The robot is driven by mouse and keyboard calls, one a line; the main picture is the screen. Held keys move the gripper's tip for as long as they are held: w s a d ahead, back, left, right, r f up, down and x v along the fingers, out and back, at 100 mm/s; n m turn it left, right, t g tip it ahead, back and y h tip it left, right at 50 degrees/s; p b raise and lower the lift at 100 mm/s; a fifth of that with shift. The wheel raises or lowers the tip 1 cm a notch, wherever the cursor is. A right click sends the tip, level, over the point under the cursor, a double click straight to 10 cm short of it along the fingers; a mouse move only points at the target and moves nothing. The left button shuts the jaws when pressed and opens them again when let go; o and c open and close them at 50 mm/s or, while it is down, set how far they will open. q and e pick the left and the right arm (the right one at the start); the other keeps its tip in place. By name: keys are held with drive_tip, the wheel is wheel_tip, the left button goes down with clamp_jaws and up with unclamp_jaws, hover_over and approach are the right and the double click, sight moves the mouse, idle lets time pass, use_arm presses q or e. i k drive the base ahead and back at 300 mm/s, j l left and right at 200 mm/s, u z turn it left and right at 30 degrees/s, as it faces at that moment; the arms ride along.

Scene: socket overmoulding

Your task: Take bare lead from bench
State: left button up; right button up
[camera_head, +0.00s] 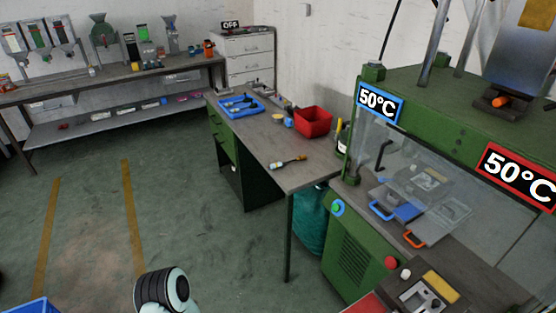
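The bench (262,151) runs along the wall in the middle of the view. On its far end lies a blue tray (256,111) with several small dark items in it. They are too small for me to tell whether any is a bare lead. A white and dark rounded part of my own arm shows at the bottom edge, well apart from the bench. Neither of my grippers is in view.
A red bin (313,121) stands on the bench near the wall. A green moulding press (352,248) with a clear guard and 50°C signs fills the right. A long back bench (110,74) holds several machines. The green floor (205,215) before the bench is open.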

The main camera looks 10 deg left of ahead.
sight(279, 164)
drive_tip(key=j, duration=0.55)
drive_tip(key=i+j, duration=0.15)
drive_tip(key=j, duration=0.4)
drive_tip(key=i+j+z, duration=0.1)
drive_tip(key=i+j, duration=0.25)
drive_tip(key=i+j+z, duration=0.1)
drive_tip(key=i+j, duration=0.25)
drive_tip(key=j, duration=0.15)
drive_tip(key=i+j+z, duration=0.1)
drive_tip(key=i+j, duration=0.25)
drive_tip(key=j, duration=0.1)
